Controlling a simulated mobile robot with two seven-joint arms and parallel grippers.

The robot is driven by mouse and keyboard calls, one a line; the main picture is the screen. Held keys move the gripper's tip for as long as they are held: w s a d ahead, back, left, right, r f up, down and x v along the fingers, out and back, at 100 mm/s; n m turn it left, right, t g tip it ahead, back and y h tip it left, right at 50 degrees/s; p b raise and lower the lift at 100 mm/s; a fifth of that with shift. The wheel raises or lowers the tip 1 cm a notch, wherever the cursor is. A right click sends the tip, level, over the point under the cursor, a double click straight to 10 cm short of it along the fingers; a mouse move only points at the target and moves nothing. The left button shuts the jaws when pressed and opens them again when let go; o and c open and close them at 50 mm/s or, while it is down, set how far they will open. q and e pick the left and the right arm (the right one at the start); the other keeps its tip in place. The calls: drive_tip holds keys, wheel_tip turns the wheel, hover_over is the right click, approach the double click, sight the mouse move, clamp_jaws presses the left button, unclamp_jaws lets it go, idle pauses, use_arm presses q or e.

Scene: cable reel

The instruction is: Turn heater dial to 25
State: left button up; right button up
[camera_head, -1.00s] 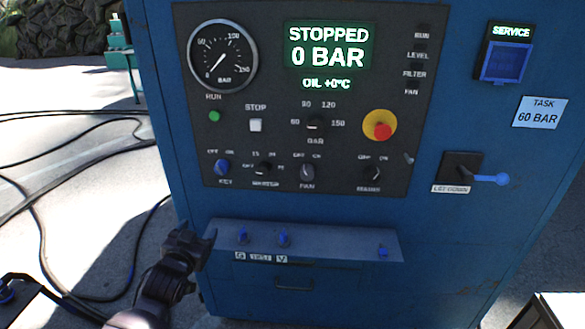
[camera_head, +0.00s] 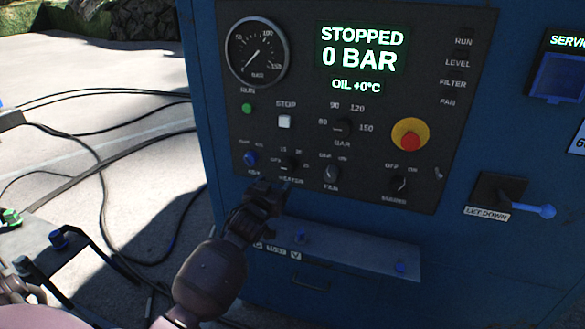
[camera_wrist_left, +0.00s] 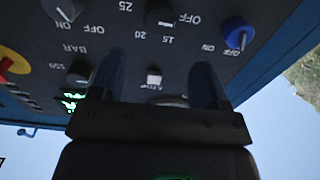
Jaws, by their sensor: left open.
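The heater dial (camera_head: 291,163) is a small dark knob in the lower row of the black control panel (camera_head: 300,100). In the left wrist view the heater dial (camera_wrist_left: 160,17) is at the top, with OFF, 15, 20 and 25 around it. A pale mark shows on it, but I cannot tell its exact setting. My left gripper (camera_head: 272,188) is just below the dial in the head view and partly covers its label. In the wrist view my left gripper (camera_wrist_left: 158,78) has its fingers apart and nothing held. My right gripper is not in view.
The blue key switch (camera_head: 250,158) and the fan dial (camera_head: 331,174) flank the heater dial closely. The white stop button (camera_head: 285,121) is above. A ledge (camera_head: 350,255) with blue knobs juts out below. The screen reads STOPPED, 0 BAR, OIL +0°C.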

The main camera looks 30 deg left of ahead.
sight(287, 168)
use_arm(q)
drive_tip(key=x, duration=1)
drive_tip(key=shift+w+d+b, duration=0.15)
drive_tip(key=shift+b, duration=0.2)
drive_tip(key=c, duration=0.9)
